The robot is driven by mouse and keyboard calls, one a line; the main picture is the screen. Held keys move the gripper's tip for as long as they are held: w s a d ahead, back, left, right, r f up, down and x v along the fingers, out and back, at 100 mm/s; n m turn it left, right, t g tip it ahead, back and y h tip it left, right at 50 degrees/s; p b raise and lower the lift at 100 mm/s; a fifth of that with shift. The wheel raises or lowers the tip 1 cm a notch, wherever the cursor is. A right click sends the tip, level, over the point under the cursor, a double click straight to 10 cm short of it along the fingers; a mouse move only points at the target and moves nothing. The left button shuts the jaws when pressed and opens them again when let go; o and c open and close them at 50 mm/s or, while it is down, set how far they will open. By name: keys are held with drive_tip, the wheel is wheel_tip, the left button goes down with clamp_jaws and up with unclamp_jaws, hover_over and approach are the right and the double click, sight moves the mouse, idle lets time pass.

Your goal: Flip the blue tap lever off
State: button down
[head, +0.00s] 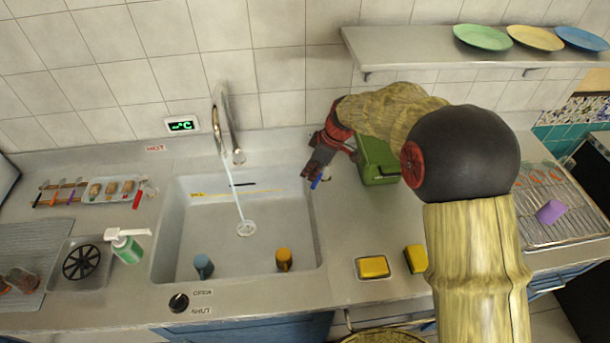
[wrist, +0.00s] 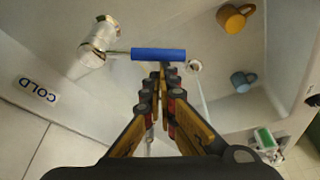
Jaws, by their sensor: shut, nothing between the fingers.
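The blue tap lever (wrist: 158,54) shows in the wrist view as a blue sleeve on a thin metal rod. The rod comes from a silver valve body (wrist: 98,45) at the upper left, near a COLD label (wrist: 38,89). In the head view my gripper (head: 311,174) points down there.
The curved faucet (head: 219,120) pours a thin stream into the sink (head: 210,235). A blue mug (head: 203,266) and an orange mug (head: 284,260) sit in the sink. A green container (head: 378,165) stands close to my gripper. Yellow sponges (head: 373,267) lie on the counter.

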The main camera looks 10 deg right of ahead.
drive_tip(key=s+d+n+b, duration=0.1)
drive_tip(key=n, duration=0.1)
drive_tip(key=d+n+g, duration=0.1)
drive_tip(key=n, duration=0.1)
drive_tip(key=shift+s+d+b, duration=0.25)
drive_tip(key=shift+s+b, duration=0.1)
drive_tip(key=shift+d, duration=0.2)
drive_tip(key=shift+s+d, duration=0.2)
drive_tip(key=shift+d, duration=0.2)
wheel_tip(320, 180, up, 10)
drive_tip(key=p, duration=0.3)
hover_over(317, 181)
drive_tip(key=d, duration=0.1)
drive_tip(key=shift+s+d+r, duration=0.1)
drive_tip(key=shift+s+d, duration=0.05)
drive_tip(key=shift+s, duration=0.05)
idle(0.5)
